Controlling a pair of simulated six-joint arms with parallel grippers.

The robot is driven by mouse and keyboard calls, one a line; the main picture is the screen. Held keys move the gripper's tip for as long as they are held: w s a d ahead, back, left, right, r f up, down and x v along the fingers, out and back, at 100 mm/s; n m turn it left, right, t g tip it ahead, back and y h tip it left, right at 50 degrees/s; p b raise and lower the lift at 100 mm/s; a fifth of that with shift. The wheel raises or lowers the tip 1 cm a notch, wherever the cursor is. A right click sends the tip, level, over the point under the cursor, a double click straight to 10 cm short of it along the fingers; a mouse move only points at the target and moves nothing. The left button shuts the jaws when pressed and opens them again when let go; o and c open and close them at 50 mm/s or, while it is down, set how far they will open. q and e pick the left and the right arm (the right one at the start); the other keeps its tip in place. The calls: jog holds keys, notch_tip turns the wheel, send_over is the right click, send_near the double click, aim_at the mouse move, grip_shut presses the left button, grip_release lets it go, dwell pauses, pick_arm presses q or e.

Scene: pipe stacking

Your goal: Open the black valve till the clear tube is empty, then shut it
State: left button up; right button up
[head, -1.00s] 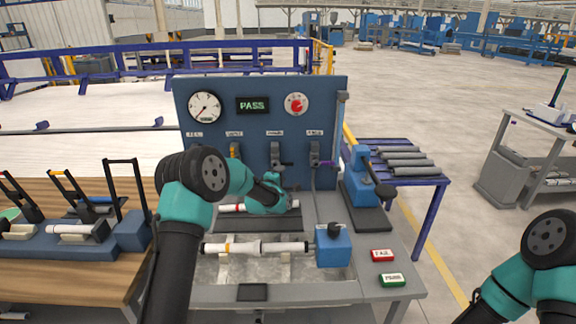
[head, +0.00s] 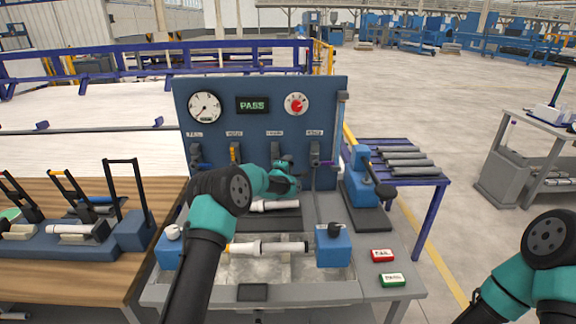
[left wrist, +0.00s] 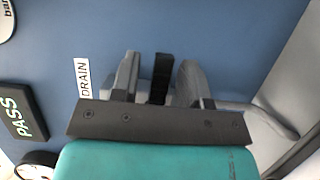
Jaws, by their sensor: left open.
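The black valve handle (left wrist: 160,78) shows in the left wrist view beside the DRAIN label (left wrist: 84,78) on the blue panel. My left gripper (left wrist: 154,88) is open, with one finger on each side of the handle; I cannot tell whether they touch it. In the head view my left gripper (head: 284,166) is at the panel and hides part of that valve. A pale tube (head: 268,248) lies level in the tank between two blue blocks, partly behind my arm. Its fluid level is too small to tell. My right gripper is out of view; only the right arm shows.
A dial gauge (head: 204,107), a PASS display (head: 252,105) and a red knob (head: 296,103) sit above the valves. A second pipe (head: 272,205) lies below the panel.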

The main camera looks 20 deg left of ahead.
pick_arm(q)
grip_shut()
dwell(0.3)
